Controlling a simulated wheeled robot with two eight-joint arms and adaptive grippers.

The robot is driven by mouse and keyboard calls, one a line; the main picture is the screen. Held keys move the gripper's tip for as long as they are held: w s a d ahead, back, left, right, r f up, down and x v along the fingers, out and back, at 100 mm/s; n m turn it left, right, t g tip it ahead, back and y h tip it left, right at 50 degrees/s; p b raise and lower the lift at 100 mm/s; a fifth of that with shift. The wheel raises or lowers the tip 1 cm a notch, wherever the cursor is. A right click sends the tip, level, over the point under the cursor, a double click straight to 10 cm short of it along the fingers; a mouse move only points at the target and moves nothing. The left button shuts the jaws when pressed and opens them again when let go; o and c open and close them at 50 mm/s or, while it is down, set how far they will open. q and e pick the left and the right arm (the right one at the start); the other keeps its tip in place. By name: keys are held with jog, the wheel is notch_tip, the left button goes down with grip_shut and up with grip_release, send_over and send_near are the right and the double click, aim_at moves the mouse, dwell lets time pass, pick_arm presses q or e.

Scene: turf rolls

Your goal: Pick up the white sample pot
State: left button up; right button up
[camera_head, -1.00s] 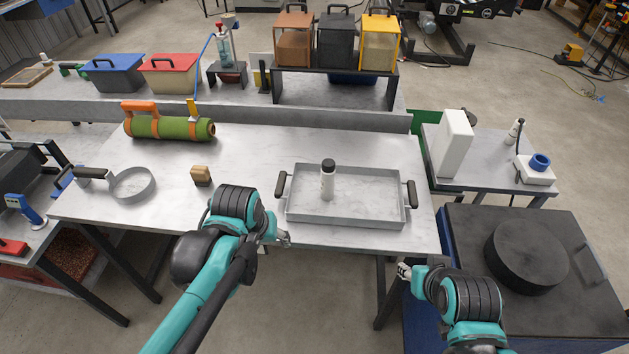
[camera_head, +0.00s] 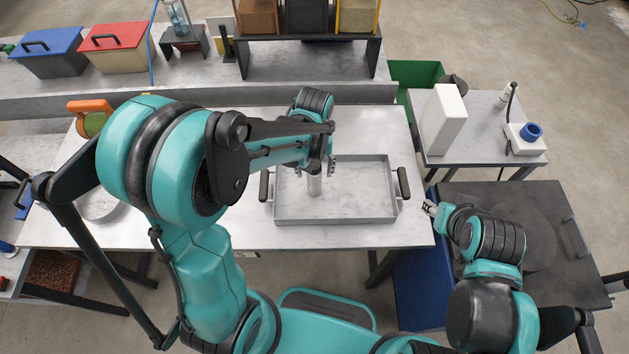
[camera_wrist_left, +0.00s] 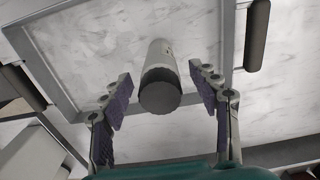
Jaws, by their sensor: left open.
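The white sample pot (camera_head: 314,186) has a dark cap and stands in the grey tray (camera_head: 340,219). My left gripper (camera_head: 322,164) is over the tray at the pot and partly hides its top in the head view. In the left wrist view the pot (camera_wrist_left: 160,54) shows cap towards the camera, between the two purple-padded fingers of the left gripper (camera_wrist_left: 160,84). The fingers are open, with a gap on each side of the pot. My right gripper (camera_head: 430,209) is just off the table's right edge, too small to tell its state.
The tray has dark handles, one at its left (camera_head: 264,185) and one at its right (camera_head: 403,183). A white block (camera_head: 443,120) is on the right side table. My left arm covers much of the table's left.

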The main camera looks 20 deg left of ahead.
pick_arm(q)
jog(key=shift+f, duration=0.75)
jog(key=c, duration=1.3)
jog(key=shift+r, duration=0.1)
